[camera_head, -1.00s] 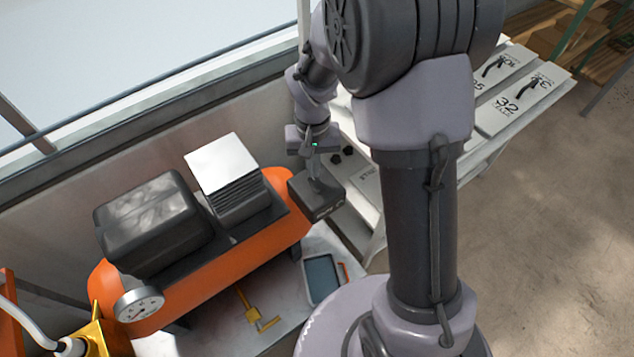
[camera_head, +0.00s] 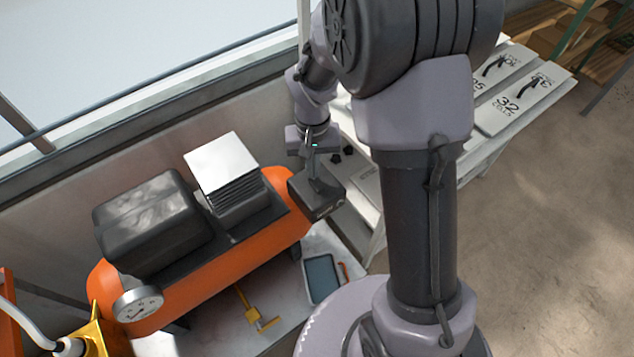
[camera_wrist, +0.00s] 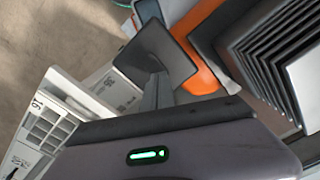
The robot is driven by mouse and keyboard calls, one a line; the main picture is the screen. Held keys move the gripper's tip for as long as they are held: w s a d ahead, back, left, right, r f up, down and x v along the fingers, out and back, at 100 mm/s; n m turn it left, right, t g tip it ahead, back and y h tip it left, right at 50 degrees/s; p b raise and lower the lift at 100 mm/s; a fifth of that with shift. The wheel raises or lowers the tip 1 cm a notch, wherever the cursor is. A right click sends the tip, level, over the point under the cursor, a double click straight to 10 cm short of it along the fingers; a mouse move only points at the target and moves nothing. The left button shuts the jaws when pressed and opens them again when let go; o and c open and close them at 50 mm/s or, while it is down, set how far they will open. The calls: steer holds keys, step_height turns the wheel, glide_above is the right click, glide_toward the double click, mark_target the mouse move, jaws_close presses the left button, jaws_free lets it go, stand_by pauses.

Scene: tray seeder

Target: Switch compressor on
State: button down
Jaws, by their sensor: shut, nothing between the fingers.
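The compressor has an orange tank (camera_head: 240,265) with a dark motor cover (camera_head: 150,220), a finned block with a light top (camera_head: 221,163) and a round gauge (camera_head: 138,304). At its right end is a dark switch box (camera_head: 318,196); the box also shows in the wrist view (camera_wrist: 165,52). My gripper (camera_head: 316,180) is shut and empty, pointing down at the top of the box. Its fingers (camera_wrist: 157,90) overlap the box in the wrist view. I cannot tell whether they touch it. The switch's position is not clear.
A yellow valve handle (camera_head: 252,310) and a blue-grey tray (camera_head: 321,278) lie on the pale surface below the tank. White panels marked with numbers (camera_head: 520,100) lie on a bench to the right. A wall and window ledge run behind the compressor.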

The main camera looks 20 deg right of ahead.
steer(key=shift+f+b, duration=0.55)
steer(key=shift+f, duration=0.15)
step_height(320, 180, up, 7)
steer(key=p, duration=0.6)
steer(key=shift+r, duration=0.15)
stand_by(0.3)
steer(key=s+a+r+t+b, duration=0.1)
steer(key=s+r+t+b, duration=0.15)
steer(key=s+r, duration=0.45)
steer(key=s+a+r+m+t+y+b, duration=0.2)
steer(key=s+r, duration=0.5)
steer(key=s, duration=0.5)
steer(key=shift+a+r+t+b, duration=0.25)
steer(key=shift+a+t+b, duration=0.2)
steer(key=shift+t+b, duration=0.2)
